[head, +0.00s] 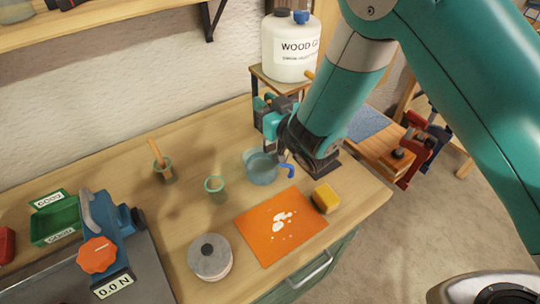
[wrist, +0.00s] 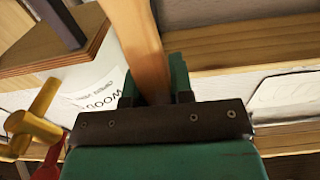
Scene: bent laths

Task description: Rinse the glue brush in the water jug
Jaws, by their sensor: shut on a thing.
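My gripper (head: 284,142) is at the water jug (head: 262,170), a clear bluish vessel with a blue handle, on the workbench. In the wrist view my gripper (wrist: 155,92) is shut on a flat wooden handle (wrist: 138,40), which I take to be the glue brush's. The brush's bristle end shows in neither view, so I cannot tell whether it is in the water. In the head view my gripper and arm hide the brush.
An orange mat (head: 265,240) with white blobs, a yellow sponge (head: 325,198) and a round grey tin (head: 210,258) lie in front. A wood glue container (head: 290,60) stands behind.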

